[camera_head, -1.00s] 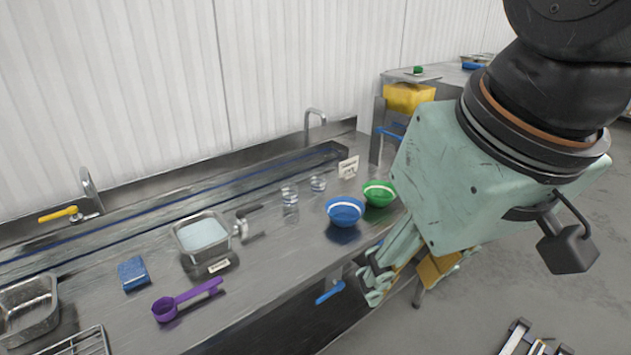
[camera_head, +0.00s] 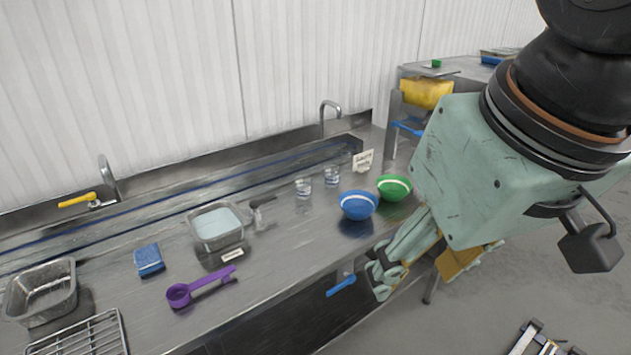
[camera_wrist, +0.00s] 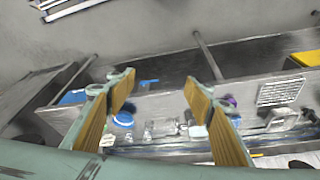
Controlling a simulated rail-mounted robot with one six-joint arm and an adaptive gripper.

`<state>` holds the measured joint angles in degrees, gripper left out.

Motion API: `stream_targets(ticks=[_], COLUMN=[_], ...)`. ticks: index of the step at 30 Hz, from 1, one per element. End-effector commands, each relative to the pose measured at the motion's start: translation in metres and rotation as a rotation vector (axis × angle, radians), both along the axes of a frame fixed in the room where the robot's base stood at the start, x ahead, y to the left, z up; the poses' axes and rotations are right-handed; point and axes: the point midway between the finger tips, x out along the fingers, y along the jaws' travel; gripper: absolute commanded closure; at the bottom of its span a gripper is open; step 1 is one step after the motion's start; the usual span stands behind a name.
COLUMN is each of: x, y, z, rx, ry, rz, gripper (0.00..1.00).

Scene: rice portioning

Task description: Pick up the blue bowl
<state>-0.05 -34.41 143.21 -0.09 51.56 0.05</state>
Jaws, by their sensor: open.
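The blue bowl (camera_head: 358,205), with a white band, stands upright on the steel counter, near its front edge. In the wrist view the blue bowl (camera_wrist: 123,119) shows beside the inner side of the left finger, some distance beyond the fingertips. My gripper (camera_head: 384,274) is in front of the counter edge, below and slightly right of the bowl in the picture, and apart from it. In the wrist view my gripper (camera_wrist: 160,86) has its two tan-padded fingers wide apart with nothing between them.
A green bowl (camera_head: 394,188) stands close to the blue bowl's right. Two clear glasses (camera_head: 304,188) and a small sign (camera_head: 363,161) are behind. A purple scoop (camera_head: 200,287), metal pan (camera_head: 217,226) and blue sponge (camera_head: 148,260) lie left. A blue handle (camera_head: 341,286) sticks out below the counter edge.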

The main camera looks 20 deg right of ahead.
Motion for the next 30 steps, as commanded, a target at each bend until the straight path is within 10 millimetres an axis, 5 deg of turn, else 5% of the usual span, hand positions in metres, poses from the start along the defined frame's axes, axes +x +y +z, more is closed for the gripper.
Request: stream_targets(ticks=[12,23,30], x=[0.0,0.002,0.019], y=[0.0,0.0,-0.001], z=[0.0,0.0,0.001], rx=[0.0,0.0,0.002], ry=[0.0,0.0,-0.006], rz=[0.0,0.0,-0.006], gripper=[0.15,0.15,0.15])
